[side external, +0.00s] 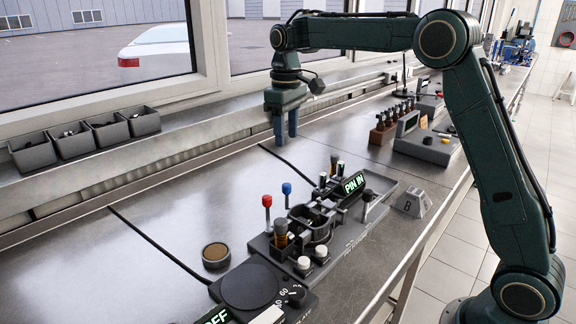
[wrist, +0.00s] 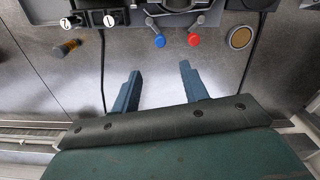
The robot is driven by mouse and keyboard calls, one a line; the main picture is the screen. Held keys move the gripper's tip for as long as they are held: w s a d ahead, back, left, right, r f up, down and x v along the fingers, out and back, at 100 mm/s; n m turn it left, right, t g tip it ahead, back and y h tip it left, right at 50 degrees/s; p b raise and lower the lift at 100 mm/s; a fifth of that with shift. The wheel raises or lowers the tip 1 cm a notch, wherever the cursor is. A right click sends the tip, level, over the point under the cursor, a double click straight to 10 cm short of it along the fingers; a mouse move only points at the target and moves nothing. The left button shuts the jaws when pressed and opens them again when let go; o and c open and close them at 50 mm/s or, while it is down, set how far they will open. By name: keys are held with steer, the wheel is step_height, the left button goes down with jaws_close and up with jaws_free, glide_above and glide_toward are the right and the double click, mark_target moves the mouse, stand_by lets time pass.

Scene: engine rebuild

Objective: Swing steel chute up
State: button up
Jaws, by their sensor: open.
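My gripper (side external: 286,138) hangs open and empty above the bench, behind the dark fixture (side external: 262,243) and apart from it. In the wrist view its two fingers (wrist: 160,74) are spread over bare bench. The fixture carries a red-knobbed lever (side external: 267,201), a blue-knobbed lever (side external: 286,188) and a lit "PIN IN" display (side external: 354,184). The red knob (wrist: 194,39) and blue knob (wrist: 160,41) lie ahead of the fingers in the wrist view. I cannot pick out the steel chute with certainty; the fixture's upper part is cut off in the wrist view.
A bronze-topped disc (side external: 215,252) lies on the bench beside the fixture; a dial unit (side external: 250,287) stands in front. Black cables (side external: 160,247) cross the bench. Grey bins (side external: 102,132) line the window ledge. A block marked B (side external: 411,203) sits near the bench edge.

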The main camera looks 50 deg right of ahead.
mark_target(286, 184)
steer(key=shift+f, duration=0.1)
step_height(286, 184, down, 14)
steer(key=shift+r, duration=0.2)
stand_by(0.6)
jaws_close()
